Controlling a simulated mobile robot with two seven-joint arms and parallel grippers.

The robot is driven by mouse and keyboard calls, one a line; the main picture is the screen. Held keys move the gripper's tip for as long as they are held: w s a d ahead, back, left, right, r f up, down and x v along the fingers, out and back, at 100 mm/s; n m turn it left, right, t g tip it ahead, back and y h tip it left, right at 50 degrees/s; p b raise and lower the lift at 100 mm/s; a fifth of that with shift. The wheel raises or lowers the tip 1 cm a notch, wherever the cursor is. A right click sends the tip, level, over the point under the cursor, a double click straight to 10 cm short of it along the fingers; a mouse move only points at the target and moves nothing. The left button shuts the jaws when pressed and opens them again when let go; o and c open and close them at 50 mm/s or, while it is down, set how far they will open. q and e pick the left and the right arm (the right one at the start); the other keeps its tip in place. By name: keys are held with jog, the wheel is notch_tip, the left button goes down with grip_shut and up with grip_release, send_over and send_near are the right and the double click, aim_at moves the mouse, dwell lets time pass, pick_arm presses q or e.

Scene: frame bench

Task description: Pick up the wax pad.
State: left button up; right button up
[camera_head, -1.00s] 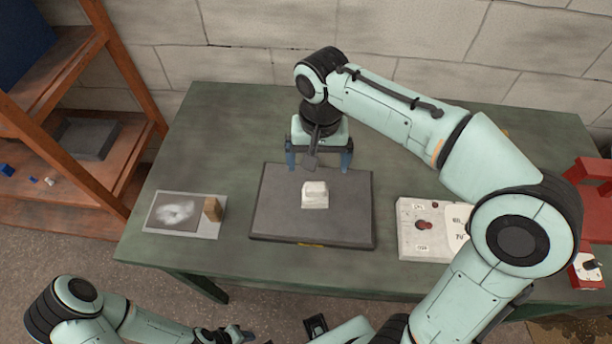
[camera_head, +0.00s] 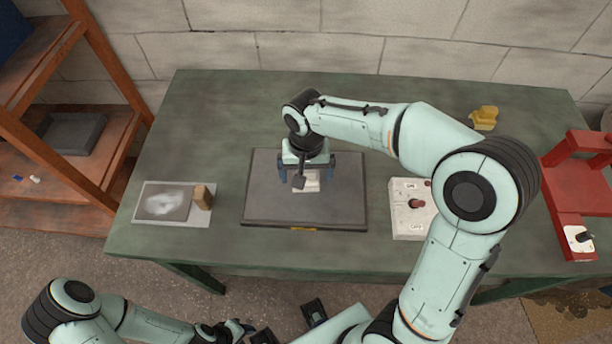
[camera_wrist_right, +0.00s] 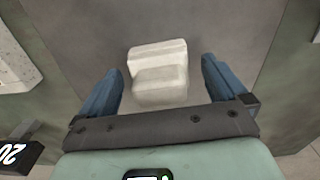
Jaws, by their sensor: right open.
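The wax pad is a small off-white block with a stepped top (camera_head: 311,183), lying on a dark grey slab (camera_head: 262,205) on the green bench. In the head view my right gripper (camera_head: 306,182) is over it and hides part of it. In the right wrist view the pad (camera_wrist_right: 160,80) shows whole, between and slightly beyond the blue fingers of my right gripper (camera_wrist_right: 164,72). The fingers are open, with a gap on each side of the pad. My left gripper (camera_head: 236,330) is low at the bottom edge, away from the bench; its jaws are unclear.
Left of the slab lie a grey picture card (camera_head: 165,205) and a wooden block (camera_head: 203,197). Right of it stands a white switch box (camera_head: 405,222). A yellow object (camera_head: 484,118) is at the back right, and a red frame (camera_head: 575,185) at the right end. The bench's back left is clear.

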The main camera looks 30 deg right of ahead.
jog(key=c, duration=1.2)
jog(key=shift+o, duration=0.2)
